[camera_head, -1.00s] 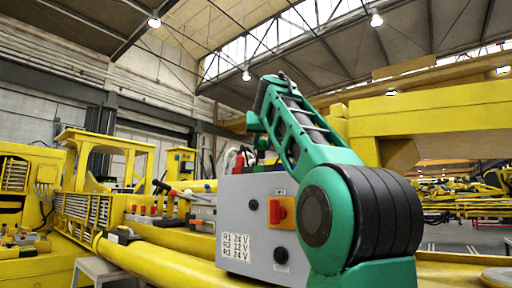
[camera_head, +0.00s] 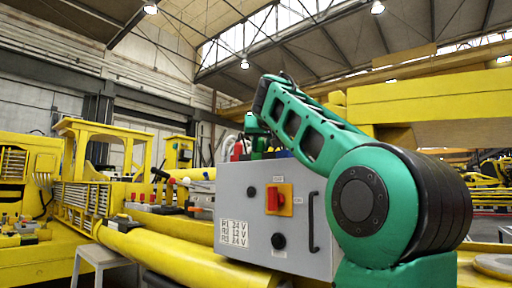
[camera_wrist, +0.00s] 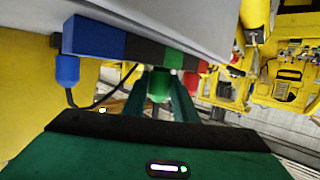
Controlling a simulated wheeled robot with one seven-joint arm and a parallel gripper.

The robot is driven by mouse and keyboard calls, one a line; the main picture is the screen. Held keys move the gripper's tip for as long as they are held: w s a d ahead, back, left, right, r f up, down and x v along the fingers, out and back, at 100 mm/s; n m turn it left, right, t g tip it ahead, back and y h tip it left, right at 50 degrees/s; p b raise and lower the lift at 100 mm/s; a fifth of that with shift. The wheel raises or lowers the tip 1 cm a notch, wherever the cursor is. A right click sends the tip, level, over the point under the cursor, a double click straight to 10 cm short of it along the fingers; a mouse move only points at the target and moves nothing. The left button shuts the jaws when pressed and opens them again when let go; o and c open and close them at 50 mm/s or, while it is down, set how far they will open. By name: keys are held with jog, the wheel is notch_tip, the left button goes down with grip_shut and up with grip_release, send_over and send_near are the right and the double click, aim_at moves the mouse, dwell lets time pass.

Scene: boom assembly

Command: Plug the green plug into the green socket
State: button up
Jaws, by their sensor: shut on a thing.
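My gripper (camera_wrist: 159,76) is shut on the green plug (camera_wrist: 158,88) in the wrist view, with a dark green finger on each side. In the head view my green arm reaches over behind the grey box (camera_head: 262,215), and the plug is hidden there.
A blue plug (camera_wrist: 67,72) with a black cable is at the blue socket (camera_wrist: 92,38). A red plug (camera_wrist: 191,82) is near the red end of the row. The box's front has a red switch (camera_head: 274,198) and a black handle (camera_head: 313,222). Yellow machinery surrounds the box.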

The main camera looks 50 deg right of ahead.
jog(key=shift+w, duration=0.1)
jog(key=o, duration=1.1)
jog(key=shift+f, duration=0.1)
jog(key=shift+s+a+r, duration=0.25)
jog(key=shift+s+a, duration=0.1)
jog(key=shift+s, duration=0.15)
jog(key=v, duration=0.9)
jog(key=shift+s+a, duration=0.1)
jog(key=shift+a, duration=0.1)
